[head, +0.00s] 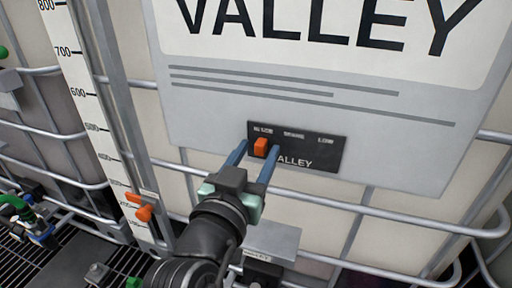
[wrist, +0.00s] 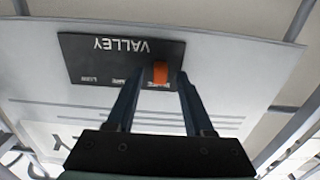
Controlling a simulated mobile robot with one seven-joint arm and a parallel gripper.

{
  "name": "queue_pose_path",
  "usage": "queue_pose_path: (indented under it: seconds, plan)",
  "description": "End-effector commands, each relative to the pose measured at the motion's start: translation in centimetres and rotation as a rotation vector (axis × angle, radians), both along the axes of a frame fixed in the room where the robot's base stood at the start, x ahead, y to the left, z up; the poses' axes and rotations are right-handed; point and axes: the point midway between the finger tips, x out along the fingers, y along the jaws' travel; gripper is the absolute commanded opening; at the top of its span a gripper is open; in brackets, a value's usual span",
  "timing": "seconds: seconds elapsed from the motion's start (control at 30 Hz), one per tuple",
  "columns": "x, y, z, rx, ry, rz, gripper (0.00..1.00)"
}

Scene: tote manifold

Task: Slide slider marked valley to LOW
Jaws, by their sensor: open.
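The valley slider is an orange knob (head: 261,147) on a black panel (head: 325,155) marked VALLEY, fixed to a grey sign board. The knob sits at the left end of the panel in the head view, and the LOW label is at the right end. My gripper (head: 257,150) is open, with its two blue fingers reaching to the panel on either side of the knob. In the wrist view the panel (wrist: 85,60) appears upside down and the knob (wrist: 160,72) shows between the fingertips (wrist: 157,77), nearer the right one. Contact cannot be told.
Metal cage bars (head: 370,212) run below and beside the sign board (head: 400,150). A level scale (head: 90,110) with an orange pointer (head: 143,212) stands at the left. A grey box (head: 272,243) sits below the panel.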

Motion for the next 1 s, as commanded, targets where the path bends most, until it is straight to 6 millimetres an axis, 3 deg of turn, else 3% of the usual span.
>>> queue_pose_path:
  seconds: [0.23, 0.53, 1.0]
  plan:
    - [0.08, -0.04, -0.03, 0.0, 0.0, 0.0, 0.53]
    - [0.06, -0.02, -0.02, 0.0, 0.0, 0.0, 0.0]
    - [0.05, -0.01, -0.01, 0.0, 0.0, 0.0, 0.0]
